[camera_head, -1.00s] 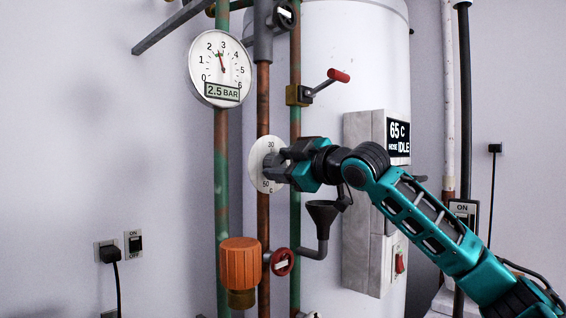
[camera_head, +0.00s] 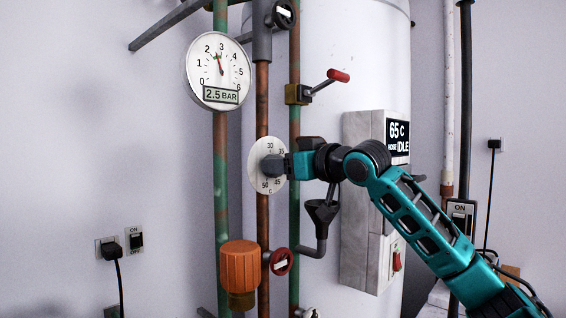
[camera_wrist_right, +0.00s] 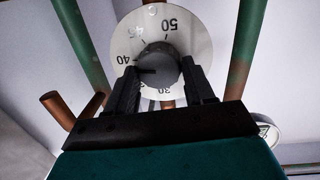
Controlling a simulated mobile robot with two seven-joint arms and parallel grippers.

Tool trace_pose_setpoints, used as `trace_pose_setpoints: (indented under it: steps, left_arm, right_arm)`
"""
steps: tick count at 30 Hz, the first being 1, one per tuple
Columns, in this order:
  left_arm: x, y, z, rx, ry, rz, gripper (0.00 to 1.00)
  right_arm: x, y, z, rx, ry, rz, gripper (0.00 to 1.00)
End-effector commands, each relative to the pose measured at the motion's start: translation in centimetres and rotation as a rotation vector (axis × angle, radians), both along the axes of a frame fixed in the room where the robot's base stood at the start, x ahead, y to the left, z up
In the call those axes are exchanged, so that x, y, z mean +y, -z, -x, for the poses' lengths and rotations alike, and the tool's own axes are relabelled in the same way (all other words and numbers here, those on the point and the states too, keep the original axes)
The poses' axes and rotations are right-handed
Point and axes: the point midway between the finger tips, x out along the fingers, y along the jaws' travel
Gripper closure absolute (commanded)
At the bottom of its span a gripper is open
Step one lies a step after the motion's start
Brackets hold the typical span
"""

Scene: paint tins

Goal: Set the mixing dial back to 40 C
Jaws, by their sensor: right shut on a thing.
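The mixing dial (camera_head: 258,152) is a white disc with temperature numbers, mounted on the copper pipe in the head view. Its grey round knob (camera_head: 270,168) stands out from the middle. My right gripper (camera_head: 282,166) reaches it from the right and is shut on the knob. In the right wrist view the dial disc (camera_wrist_right: 190,45) shows 50, 45, 40 and a partly hidden 30. The knob (camera_wrist_right: 160,68) sits between the two fingers, and its dark mark points left, close to the 40, slightly below that number. The 35 is hidden there. My left gripper is not in view.
A pressure gauge (camera_head: 218,70) reads 2.5 BAR. A red-handled valve (camera_head: 338,76) is above my arm; a funnel (camera_head: 321,213), orange cap (camera_head: 239,266) and red valve wheel (camera_head: 281,261) are below. The control box (camera_head: 362,220) reads 65 C, IDLE.

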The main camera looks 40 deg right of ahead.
Motion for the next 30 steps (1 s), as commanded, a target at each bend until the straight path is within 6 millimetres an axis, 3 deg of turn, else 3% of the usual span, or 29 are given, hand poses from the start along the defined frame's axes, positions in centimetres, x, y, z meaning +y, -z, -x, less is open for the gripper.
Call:
trace_pose_setpoints:
  steps: [17, 18, 25, 30]
  left_arm:
    - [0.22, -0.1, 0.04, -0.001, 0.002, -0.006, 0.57]
    - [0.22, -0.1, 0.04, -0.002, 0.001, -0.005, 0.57]
    - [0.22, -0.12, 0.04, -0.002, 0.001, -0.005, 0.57]
    - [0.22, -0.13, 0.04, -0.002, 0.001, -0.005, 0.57]
  right_arm:
    - [0.0, 0.13, -0.04, 0.006, 0.0, -0.034, 0.77]
    - [0.0, 0.13, -0.04, 0.006, 0.0, -0.034, 0.44]
    - [0.0, 0.07, -0.02, 0.005, 0.0, -0.033, 0.22]
    - [0.0, 0.03, -0.02, 0.004, -0.001, -0.032, 0.21]
